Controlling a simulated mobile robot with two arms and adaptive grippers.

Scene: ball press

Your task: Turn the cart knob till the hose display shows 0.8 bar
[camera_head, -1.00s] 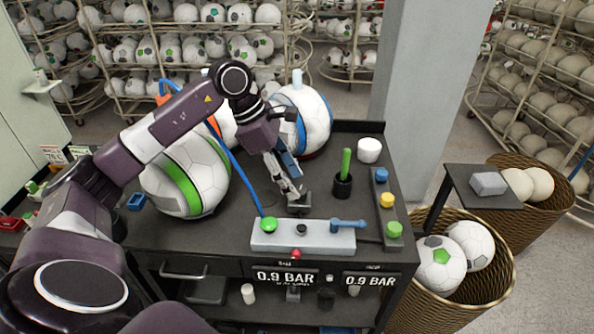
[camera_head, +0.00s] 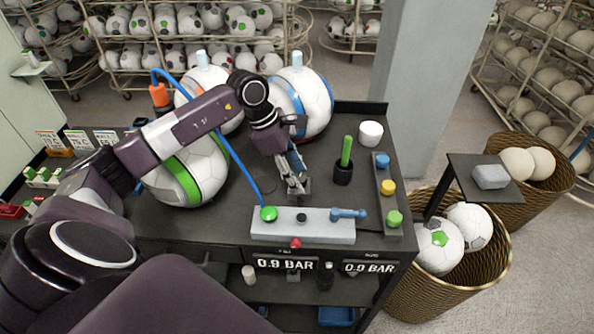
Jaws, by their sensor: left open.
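The dark cart (camera_head: 388,148) carries a light grey panel (camera_head: 275,232) at its front edge. On the panel are a green round piece (camera_head: 268,214) with the blue hose, a small black knob (camera_head: 301,217) and a blue lever (camera_head: 349,214). A red knob (camera_head: 295,243) sits on the front side. I cannot tell which is the cart knob. Two displays below, left (camera_head: 286,264) and right (camera_head: 369,267), both read 0.9 BAR; their labels are too small to read. My left gripper (camera_head: 300,187) is open, pointing down just behind the panel, apart from the black knob. My right gripper is out of view.
Large balls (camera_head: 300,105) stand at the cart's back left. A black cup (camera_head: 343,172) with a green-handled tool, a white pot (camera_head: 370,133) and a strip of coloured buttons (camera_head: 387,187) are at right. Wicker baskets (camera_head: 447,290) stand beside the cart.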

